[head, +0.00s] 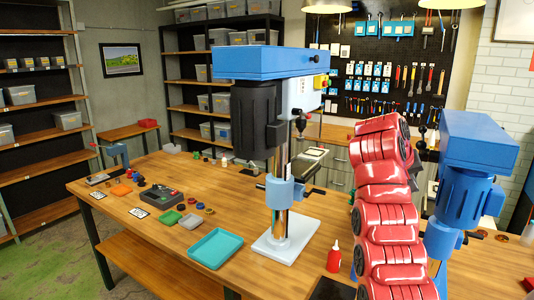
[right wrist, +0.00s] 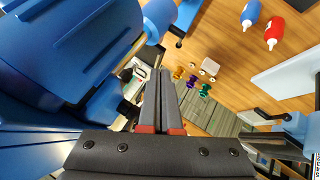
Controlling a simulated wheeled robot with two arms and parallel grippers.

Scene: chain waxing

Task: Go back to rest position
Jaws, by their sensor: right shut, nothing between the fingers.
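In the right wrist view my right gripper (right wrist: 166,74) points away from the camera with its two dark fingers together and nothing between them. It hangs close beside a large blue machine body (right wrist: 70,45). In the head view my red right arm rises on the right side, and its gripper cannot be made out there. My left gripper is in neither view.
A wooden workbench (head: 150,222) carries a blue drill press (head: 262,62), a teal tray (head: 216,249) and a red bottle (head: 334,258). A second blue drill press (head: 475,150) stands right of my arm. Green floor (head: 40,240) lies open at left.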

